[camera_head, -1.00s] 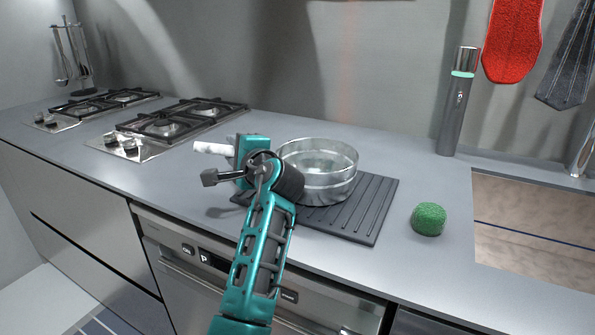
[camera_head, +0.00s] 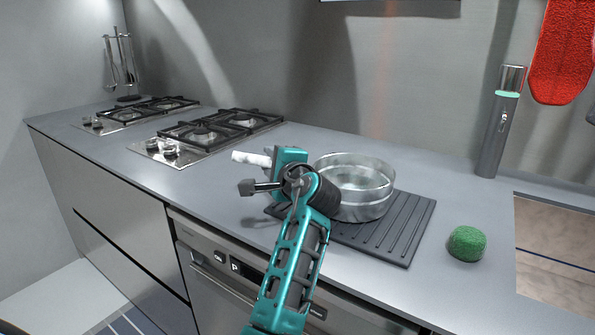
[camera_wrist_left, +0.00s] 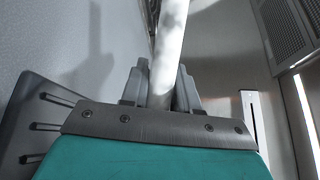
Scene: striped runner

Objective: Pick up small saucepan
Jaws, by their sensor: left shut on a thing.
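The small saucepan (camera_head: 362,188) is a round, shiny metal pan on the dark ribbed mat (camera_head: 408,232) on the counter. My left gripper (camera_head: 268,162) is at the pan's left side in the head view, with my arm covering part of the pan's near left wall. A pale handle (camera_head: 250,158) sticks out to the left past the gripper. In the left wrist view the pale handle (camera_wrist_left: 168,50) runs between the two grey fingers (camera_wrist_left: 160,88), which are shut on it. Where the handle joins the pan is hidden. My right gripper is in neither view.
Two gas hobs (camera_head: 215,133) lie to the left on the counter. A green sponge-like ball (camera_head: 467,243) sits right of the mat.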

